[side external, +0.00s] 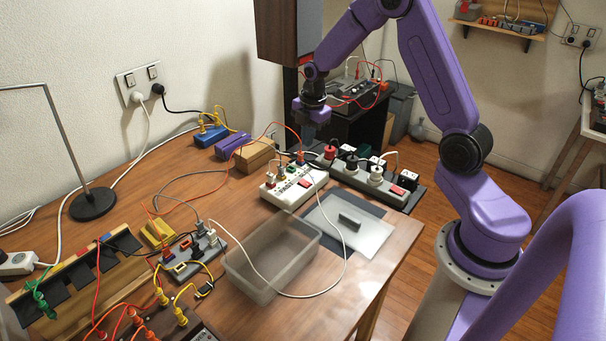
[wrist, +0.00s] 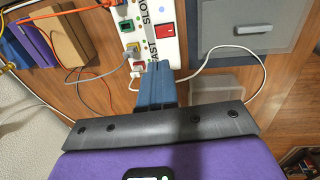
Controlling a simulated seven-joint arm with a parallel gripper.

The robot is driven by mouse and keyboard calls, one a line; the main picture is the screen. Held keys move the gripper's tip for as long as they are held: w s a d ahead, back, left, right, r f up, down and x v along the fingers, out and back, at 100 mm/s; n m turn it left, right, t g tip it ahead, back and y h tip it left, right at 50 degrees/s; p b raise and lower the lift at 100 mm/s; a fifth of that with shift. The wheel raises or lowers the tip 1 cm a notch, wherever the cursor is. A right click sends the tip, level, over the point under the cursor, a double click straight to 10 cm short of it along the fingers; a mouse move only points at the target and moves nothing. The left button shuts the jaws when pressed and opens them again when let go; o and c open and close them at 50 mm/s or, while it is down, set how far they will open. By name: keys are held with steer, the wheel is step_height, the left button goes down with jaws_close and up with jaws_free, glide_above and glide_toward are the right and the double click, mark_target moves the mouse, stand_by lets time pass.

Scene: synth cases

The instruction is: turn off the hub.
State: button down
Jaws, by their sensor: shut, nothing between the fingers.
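A white hub (side external: 290,188) with several sockets and a red rocker switch (side external: 304,182) lies on the table. Sockets there have green, yellow and red surrounds; a grey plug sits by the yellow one. My gripper (side external: 308,134) points down, above and behind the hub. In the wrist view my blue gripper fingers (wrist: 157,66) are together and empty, overlapping the hub's near end, below the switch. Whether they touch anything cannot be told.
A dark strip (side external: 416,195) with plugs and its own red switch lies right of the hub. A grey lid with a black handle (side external: 349,222) and an open bin (side external: 238,262) are in front. Wooden (side external: 255,156) and purple boxes stand left. Loose cables cross the table.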

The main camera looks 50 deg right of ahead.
mark_target(306, 184)
steer(key=f, duration=0.4)
steer(key=w+f, duration=0.1)
steer(key=f, duration=0.9)
steer(key=shift+w, duration=0.35)
steer(key=shift+f, duration=0.2)
steer(key=shift+s+f, duration=0.1)
steer(key=shift+s, duration=0.05)
steer(key=shift+s, duration=0.8)
